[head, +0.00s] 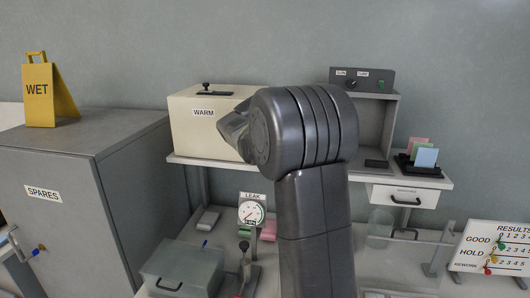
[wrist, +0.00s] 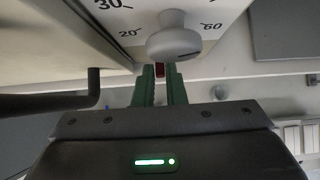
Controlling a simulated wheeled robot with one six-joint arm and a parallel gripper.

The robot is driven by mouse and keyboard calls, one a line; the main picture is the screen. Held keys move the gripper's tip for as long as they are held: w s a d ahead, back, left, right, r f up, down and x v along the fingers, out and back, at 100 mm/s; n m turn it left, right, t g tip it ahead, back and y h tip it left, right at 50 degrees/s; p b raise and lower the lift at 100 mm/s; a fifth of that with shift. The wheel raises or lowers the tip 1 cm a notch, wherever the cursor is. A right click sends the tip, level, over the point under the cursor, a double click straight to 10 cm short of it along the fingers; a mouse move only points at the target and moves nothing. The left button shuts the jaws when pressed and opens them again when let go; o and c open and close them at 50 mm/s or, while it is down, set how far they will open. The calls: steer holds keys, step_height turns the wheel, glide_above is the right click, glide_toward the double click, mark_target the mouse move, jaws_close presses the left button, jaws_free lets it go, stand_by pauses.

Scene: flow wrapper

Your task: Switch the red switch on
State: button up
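In the wrist view a small red piece (wrist: 160,69), which looks like the red switch, shows in the gap at the fingertips, under a white dial knob (wrist: 174,38). Only a little of it is visible, so I cannot tell its position. My gripper (wrist: 160,80) has two green fingers with a narrow gap between them. The tips are close to the red piece; contact is not clear. In the head view my arm hides the fingers and the switch. My wrist is in front of the cream box labelled WARM (head: 186,135).
The knob sits close above my fingers on a white panel (wrist: 235,12) marked 20, 30 and 60. A dark bar (wrist: 45,102) juts in at the left of the wrist view. A shelf (head: 185,161) carries the box; a LEAK gauge (head: 251,213) stands below.

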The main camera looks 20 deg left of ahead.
steer(key=o, duration=0.4)
steer(key=shift+c, duration=0.2)
steer(key=b+v, duration=0.2)
steer(key=v, duration=1.1)
steer(key=shift+s+r, duration=0.25)
steer(key=shift+r, duration=0.05)
steer(key=p+x, duration=0.2)
steer(key=x, duration=1.2)
steer(key=shift+s+r, duration=0.1)
